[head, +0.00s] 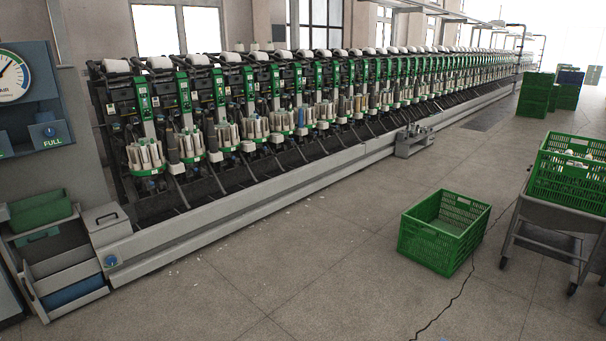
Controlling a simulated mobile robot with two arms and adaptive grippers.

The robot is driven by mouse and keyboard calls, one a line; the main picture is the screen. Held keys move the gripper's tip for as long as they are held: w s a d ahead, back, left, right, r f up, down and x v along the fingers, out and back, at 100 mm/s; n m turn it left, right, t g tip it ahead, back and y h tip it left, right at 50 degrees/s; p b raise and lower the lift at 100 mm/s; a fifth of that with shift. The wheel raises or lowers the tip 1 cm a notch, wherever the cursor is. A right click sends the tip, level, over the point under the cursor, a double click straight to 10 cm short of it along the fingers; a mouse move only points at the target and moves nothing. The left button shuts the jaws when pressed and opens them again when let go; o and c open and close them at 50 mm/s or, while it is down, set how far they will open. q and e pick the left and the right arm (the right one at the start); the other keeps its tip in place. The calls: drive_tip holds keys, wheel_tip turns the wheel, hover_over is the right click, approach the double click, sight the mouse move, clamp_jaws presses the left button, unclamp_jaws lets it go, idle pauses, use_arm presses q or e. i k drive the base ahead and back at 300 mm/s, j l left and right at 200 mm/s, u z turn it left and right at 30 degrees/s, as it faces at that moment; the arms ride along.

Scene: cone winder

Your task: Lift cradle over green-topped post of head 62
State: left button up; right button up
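A long cone winder (300,110) runs from the left foreground to the far right background. Its many winding heads have green-topped upright posts; the nearest post (143,97) is at the left. White cones (160,62) lie in a row along the top, with dark cradle arms (118,73) around them. No head number is readable, so I cannot tell which head is 62. Round magazines of bobbins (145,155) sit in front of the heads. Neither of my grippers is in view.
An empty-looking green crate (430,245) stands on the floor at right. Another crate (570,185) sits on a grey cart (540,225). Green crates (535,92) are stacked far right. A bin rack (65,265) and gauge panel (30,100) are at left. Floor along the machine is mostly clear.

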sight(297, 56)
drive_tip(key=i+z, duration=0.3)
drive_tip(key=i, duration=4.55)
drive_tip(key=i+u, duration=0.2)
drive_tip(key=i, duration=0.3)
drive_tip(key=i+l+u, duration=0.15)
drive_tip(key=i, duration=0.3)
drive_tip(key=i+l+u, duration=0.2)
drive_tip(key=i, duration=0.3)
drive_tip(key=i+l+u, duration=0.15)
drive_tip(key=i+l, duration=0.15)
drive_tip(key=i, duration=0.15)
